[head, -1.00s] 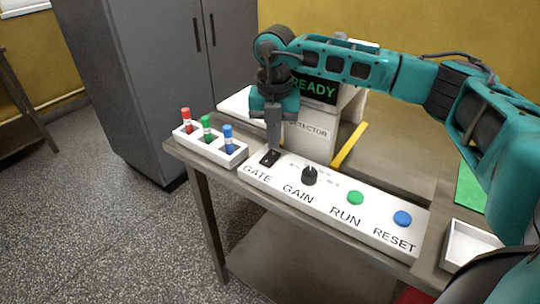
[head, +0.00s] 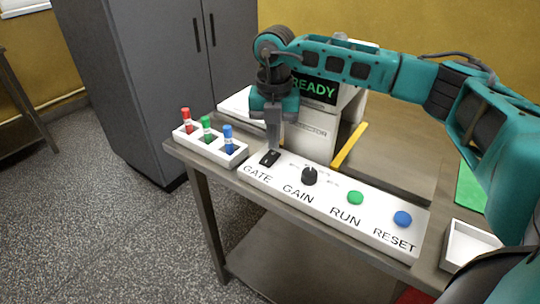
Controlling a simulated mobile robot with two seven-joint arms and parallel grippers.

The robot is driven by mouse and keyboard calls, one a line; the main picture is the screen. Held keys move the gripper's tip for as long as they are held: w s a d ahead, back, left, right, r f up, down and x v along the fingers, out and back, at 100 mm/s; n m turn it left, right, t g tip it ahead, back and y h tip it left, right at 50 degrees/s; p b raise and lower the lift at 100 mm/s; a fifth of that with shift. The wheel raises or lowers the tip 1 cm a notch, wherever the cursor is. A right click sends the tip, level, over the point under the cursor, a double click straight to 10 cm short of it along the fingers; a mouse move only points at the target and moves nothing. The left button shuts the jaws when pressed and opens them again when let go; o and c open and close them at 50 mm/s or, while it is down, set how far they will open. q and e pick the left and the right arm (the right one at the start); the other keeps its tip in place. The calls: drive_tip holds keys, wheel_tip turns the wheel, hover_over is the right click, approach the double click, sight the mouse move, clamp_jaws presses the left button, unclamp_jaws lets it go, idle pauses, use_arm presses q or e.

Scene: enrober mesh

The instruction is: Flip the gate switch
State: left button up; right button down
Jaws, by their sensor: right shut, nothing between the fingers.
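The gate switch (head: 269,159) is a small black switch above the word GATE, at the left end of the white control panel (head: 320,210). My right gripper (head: 273,148) is shut and empty, pointing down. Its fingertips are right at the switch's far side; I cannot tell whether they touch it. The fingers partly cover the switch, so the lever's position is hard to make out. My left gripper is not in view.
On the panel are a black gain knob (head: 309,176), a green RUN button (head: 355,198) and a blue RESET button (head: 402,218). A white rack (head: 236,159) with red, green and blue vials stands left. The detector (head: 312,136) with a READY screen stands behind.

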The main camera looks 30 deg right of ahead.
sight(273, 153)
drive_tip(key=shift+f, duration=0.1)
idle(0.4)
drive_tip(key=shift+f, duration=0.3)
drive_tip(key=shift+f+b, duration=0.65)
drive_tip(key=shift+f, duration=0.05)
idle(0.3)
drive_tip(key=shift+r+p, duration=2.75)
drive_tip(key=shift+r, duration=0.85)
